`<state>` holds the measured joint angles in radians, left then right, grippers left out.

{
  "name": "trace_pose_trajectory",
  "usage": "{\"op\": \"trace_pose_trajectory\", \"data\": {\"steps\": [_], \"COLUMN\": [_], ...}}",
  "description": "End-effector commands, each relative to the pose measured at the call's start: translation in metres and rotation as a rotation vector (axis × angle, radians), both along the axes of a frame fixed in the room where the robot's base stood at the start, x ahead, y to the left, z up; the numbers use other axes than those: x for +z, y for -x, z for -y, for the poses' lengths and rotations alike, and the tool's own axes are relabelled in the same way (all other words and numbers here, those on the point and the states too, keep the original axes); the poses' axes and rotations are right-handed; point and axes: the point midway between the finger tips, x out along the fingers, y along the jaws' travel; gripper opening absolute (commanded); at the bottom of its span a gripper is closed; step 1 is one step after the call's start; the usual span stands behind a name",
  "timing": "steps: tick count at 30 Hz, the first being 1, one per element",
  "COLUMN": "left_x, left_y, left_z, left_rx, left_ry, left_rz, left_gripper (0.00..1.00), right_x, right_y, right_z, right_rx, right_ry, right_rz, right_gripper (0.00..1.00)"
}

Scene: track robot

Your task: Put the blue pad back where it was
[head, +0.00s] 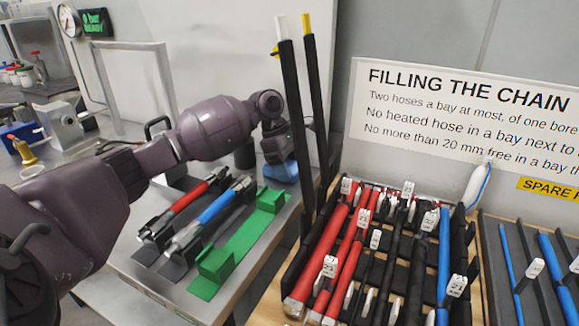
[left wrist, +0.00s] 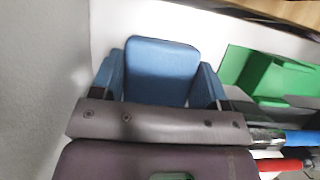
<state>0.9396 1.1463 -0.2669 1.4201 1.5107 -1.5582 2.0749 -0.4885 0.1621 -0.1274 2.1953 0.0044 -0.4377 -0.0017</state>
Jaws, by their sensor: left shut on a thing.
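The blue pad (head: 283,173) shows in the head view just below my left gripper (head: 279,158), near the far end of the steel bench. In the left wrist view the pad (left wrist: 160,72) is a rounded blue block between the two fingers of my left gripper (left wrist: 160,85). The gripper is shut on it. Whether the pad touches the bench is hard to tell. My right gripper is not in view.
A green cradle (head: 238,245) lies close by on the bench, beside a blue-handled tool (head: 215,205) and a red-handled tool (head: 188,195) in dark holders. Two tall dark posts (head: 293,110) stand right of the gripper. A rack of tagged hoses (head: 330,245) fills the front right.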

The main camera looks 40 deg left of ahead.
Motion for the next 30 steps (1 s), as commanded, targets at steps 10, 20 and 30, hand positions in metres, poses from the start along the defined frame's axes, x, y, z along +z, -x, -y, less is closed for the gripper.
{"op": "trace_pose_trajectory", "data": {"steps": [10,20,30], "left_x": [-0.002,0.007,0.071], "left_y": [0.0,0.001,0.006], "left_z": [0.0,-0.002,-0.025], "left_rx": [0.0,0.0,0.002], "left_ry": [0.0,0.0,0.001], "left_rz": [-0.001,0.001,0.01], "left_gripper": [0.94,0.94,0.94], "right_x": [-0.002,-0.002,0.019], "right_y": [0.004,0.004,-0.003], "right_z": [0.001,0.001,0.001], "right_rx": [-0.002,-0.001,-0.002], "right_ry": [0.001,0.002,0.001], "right_rz": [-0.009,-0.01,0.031], "right_gripper": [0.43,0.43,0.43]}}
